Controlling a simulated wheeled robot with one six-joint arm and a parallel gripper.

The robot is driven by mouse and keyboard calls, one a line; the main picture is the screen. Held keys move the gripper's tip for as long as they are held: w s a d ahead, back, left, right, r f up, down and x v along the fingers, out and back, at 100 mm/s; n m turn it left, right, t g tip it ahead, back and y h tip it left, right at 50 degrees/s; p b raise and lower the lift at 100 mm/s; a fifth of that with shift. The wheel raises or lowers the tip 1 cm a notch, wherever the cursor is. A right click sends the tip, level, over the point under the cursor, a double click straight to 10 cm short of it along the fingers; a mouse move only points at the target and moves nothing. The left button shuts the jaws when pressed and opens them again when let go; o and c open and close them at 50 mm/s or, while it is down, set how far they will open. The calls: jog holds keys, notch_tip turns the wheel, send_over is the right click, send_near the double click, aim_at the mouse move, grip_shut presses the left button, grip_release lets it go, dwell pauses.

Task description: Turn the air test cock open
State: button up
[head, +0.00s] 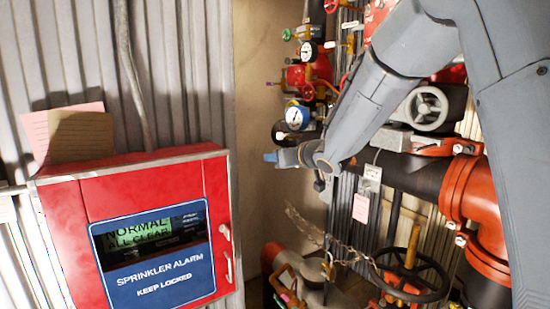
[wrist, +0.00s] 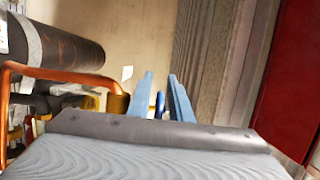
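My gripper (wrist: 162,88) shows in the wrist view with its two pale blue fingers apart. A small dark blue piece (wrist: 160,104), perhaps a lever handle, shows in the gap between them; I cannot tell whether they touch it. A brass fitting (wrist: 117,104) on an orange pipe is just left of the fingers, with a small white tag (wrist: 127,73) above it. In the head view my gripper (head: 272,157) points left, below a blue-rimmed gauge (head: 297,116). I cannot tell which fitting is the air test cock; my arm hides part of the pipework.
A red sprinkler alarm box (head: 60,215) reading "NORMAL ALL CLEAR" hangs at the left. Red valves and gauges (head: 308,52) crowd the space above my gripper. A dark pipe (head: 405,175), a chain and a black handwheel (head: 410,275) lie below and right.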

jog(key=b+v, duration=0.2)
jog(key=v, duration=0.6)
dwell(0.4)
jog(key=s+d+f+m+g+h+b, duration=0.2)
jog(key=s+d+f+h+b, duration=0.15)
jog(key=d+f, duration=0.55)
jog(key=s+d+f+m+g+h+b, duration=0.25)
jog(key=s+d+f+h, duration=0.2)
jog(key=f, duration=0.75)
jog(key=s+d+f+m+g+b, duration=0.1)
jog(key=s+f+g, duration=0.2)
jog(key=s+f, duration=0.4)
jog(key=s+d+f+m+g+b, duration=0.1)
jog(key=s+f, duration=0.6)
jog(key=s, duration=0.7)
jog(key=shift+d+g, duration=0.85)
jog(key=shift+g, duration=0.4)
